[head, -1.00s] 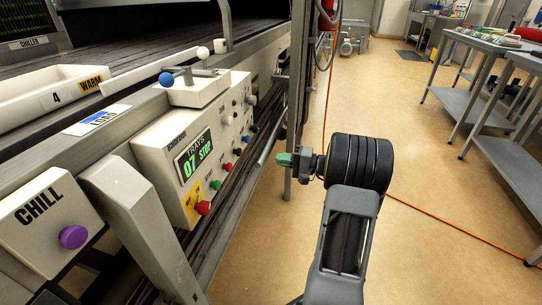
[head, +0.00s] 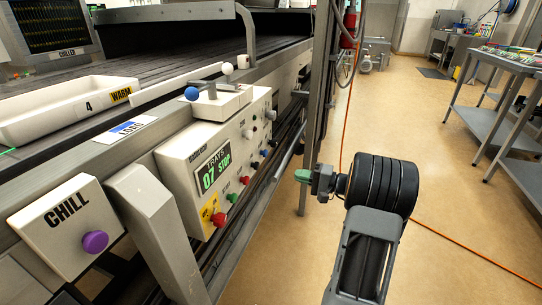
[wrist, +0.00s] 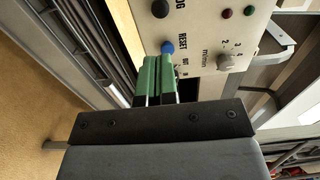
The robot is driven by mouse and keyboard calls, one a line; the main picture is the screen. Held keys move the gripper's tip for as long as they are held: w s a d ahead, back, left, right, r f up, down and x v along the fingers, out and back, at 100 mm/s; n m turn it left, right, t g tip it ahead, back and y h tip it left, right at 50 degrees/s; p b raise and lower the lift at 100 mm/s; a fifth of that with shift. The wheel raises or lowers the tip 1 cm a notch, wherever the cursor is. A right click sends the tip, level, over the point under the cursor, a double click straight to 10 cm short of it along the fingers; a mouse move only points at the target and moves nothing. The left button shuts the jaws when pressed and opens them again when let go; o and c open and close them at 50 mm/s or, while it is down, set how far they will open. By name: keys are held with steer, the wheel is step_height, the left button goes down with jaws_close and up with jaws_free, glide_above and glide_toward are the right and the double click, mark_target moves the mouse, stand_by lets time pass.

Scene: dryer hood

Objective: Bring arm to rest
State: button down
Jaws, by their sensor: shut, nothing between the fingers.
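My gripper (head: 302,175) has green fingers and is shut and empty. In the head view it hangs in the air to the right of the control panel (head: 210,165), with its tip pointing left toward the machine. In the wrist view the closed green fingers (wrist: 156,78) sit side by side. A blue button (wrist: 167,47) marked RESET shows just past the fingertips there; I cannot tell the exact gap.
A CHILL box (head: 66,222) with a purple button (head: 95,241) is at the left. A white tray (head: 62,112) lies beside the conveyor (head: 165,48). An orange hose (head: 470,257) runs along the open floor (head: 440,150). Grey tables (head: 500,125) stand at the right.

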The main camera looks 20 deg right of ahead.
steer(key=s+a+r+n+g+h+p, duration=0.2)
steer(key=s+a+r+g+p, duration=0.3)
steer(key=a+r+p, duration=0.4)
steer(key=s+a+r+n+g+h+p, duration=0.25)
steer(key=s+a+r+g+p, duration=0.2)
steer(key=a+r+p, duration=0.45)
steer(key=s+a+r+n+h+p, duration=0.1)
steer(key=s+r+n+h+p, duration=0.1)
steer(key=s+r+h+p, duration=0.2)
steer(key=s+r+n+h+p, duration=0.2)
steer(key=s+r+h+p, duration=0.2)
steer(key=r+p, duration=0.7)
steer(key=shift+s+a+n+p, duration=0.35)
steer(key=shift+s+p, duration=0.05)
steer(key=shift+s, duration=0.35)
